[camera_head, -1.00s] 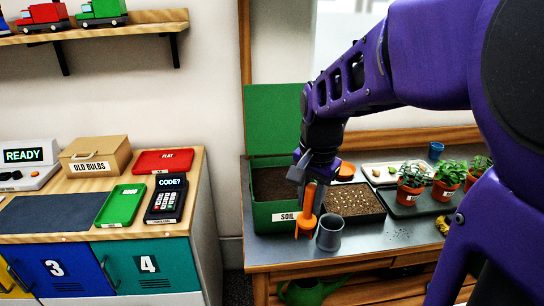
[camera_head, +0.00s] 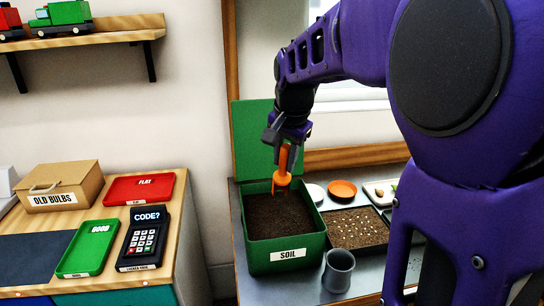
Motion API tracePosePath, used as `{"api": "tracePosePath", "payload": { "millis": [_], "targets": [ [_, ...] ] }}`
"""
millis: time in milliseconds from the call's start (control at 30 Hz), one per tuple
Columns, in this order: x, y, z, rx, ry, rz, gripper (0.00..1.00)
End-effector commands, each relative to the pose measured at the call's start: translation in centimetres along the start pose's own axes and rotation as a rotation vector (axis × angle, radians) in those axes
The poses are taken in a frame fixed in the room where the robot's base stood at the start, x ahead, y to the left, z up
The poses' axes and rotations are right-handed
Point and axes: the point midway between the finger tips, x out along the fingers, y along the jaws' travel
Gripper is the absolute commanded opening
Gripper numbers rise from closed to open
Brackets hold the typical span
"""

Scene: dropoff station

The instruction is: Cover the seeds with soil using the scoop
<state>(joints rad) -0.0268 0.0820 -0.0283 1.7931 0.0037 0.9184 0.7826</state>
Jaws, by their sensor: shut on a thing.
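The orange scoop (camera_head: 282,172) hangs upright from my gripper (camera_head: 288,136), which is shut on its handle. The scoop is over the open green soil bin (camera_head: 262,263), with its lower end at or just above the dark soil (camera_head: 275,222). I cannot tell whether it touches the soil or carries any. The bin's green lid (camera_head: 252,140) stands raised at the back. The black seed tray (camera_head: 360,252), with pale seeds showing on brown soil, lies right of the bin.
A grey cup (camera_head: 338,270) stands in front of the seed tray. An orange dish (camera_head: 342,189) and a white dish (camera_head: 314,192) lie behind it. The side counter (camera_head: 168,262) at left is separate. My arm hides the bench's right side.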

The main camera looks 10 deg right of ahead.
Motion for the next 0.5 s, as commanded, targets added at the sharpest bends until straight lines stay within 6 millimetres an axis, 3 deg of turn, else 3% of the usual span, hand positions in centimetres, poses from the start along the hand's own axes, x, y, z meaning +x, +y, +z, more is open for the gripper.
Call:
{"api": "tracePosePath", "payload": {
  "millis": [267, 500],
  "targets": [
    [1.0, 0.3, 0.3, 0.0, 0.003, -0.002, 0.0],
    [3.4, 0.9, 0.9, 0.0, 0.001, -0.001, 0.0]
  ]
}}
